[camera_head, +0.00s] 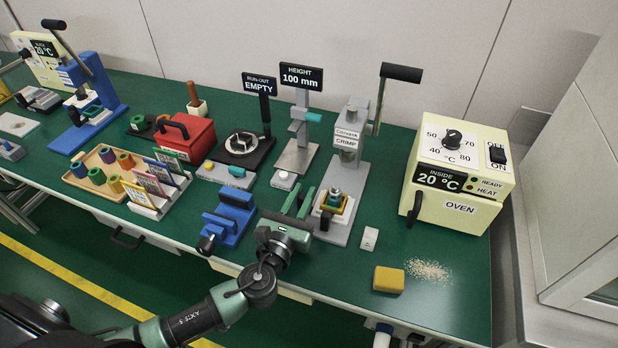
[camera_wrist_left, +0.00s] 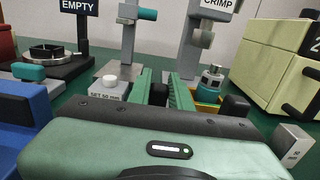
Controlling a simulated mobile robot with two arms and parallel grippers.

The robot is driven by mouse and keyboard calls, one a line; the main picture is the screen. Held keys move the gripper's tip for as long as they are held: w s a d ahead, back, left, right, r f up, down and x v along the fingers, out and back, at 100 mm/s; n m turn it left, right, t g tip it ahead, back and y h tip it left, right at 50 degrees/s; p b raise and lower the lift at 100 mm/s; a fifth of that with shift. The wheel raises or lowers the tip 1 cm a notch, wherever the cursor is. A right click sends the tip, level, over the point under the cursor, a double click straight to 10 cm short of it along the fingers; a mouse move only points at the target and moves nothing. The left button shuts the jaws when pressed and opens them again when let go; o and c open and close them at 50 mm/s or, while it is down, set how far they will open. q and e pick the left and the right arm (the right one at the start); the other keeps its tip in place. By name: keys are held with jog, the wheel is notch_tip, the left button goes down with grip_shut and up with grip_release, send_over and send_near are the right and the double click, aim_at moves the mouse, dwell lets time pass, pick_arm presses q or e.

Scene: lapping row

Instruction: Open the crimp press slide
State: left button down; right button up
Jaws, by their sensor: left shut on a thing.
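The grey crimp press (camera_head: 347,145), labelled CRIMP, stands right of the table's middle, with a raised black-gripped lever. Its slide (camera_head: 326,211) is at the front foot, bearing a yellow-orange nest with a metal piece upright in it. My left gripper (camera_head: 299,202) is low at the front left of the slide, its green fingers close together. In the left wrist view, a dark piece shows between the fingers (camera_wrist_left: 160,92), and a black handle end (camera_wrist_left: 236,106) shows to their right. The fingers partly hide the handle. My right gripper is out of view.
A blue vise (camera_head: 230,215) stands close left of my gripper, and a height gauge (camera_head: 297,150) behind it. A small white block (camera_head: 369,238), a yellow sponge (camera_head: 389,279) and pale crumbs (camera_head: 428,270) lie to the right. The cream oven (camera_head: 455,180) stands farther right.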

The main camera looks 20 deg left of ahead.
pick_arm(q)
jog(key=shift+s, duration=0.35)
jog(key=shift+w+f, duration=0.1)
jog(key=shift+w, duration=0.05)
jog(key=c, duration=1.3)
grip_release()
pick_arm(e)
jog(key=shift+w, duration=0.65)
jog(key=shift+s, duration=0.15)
pick_arm(q)
jog(key=shift+s, duration=0.35)
jog(key=s+b, duration=0.1)
jog(key=s, duration=0.6)
jog(key=shift+s+a, duration=0.15)
jog(key=shift+a, duration=0.05)
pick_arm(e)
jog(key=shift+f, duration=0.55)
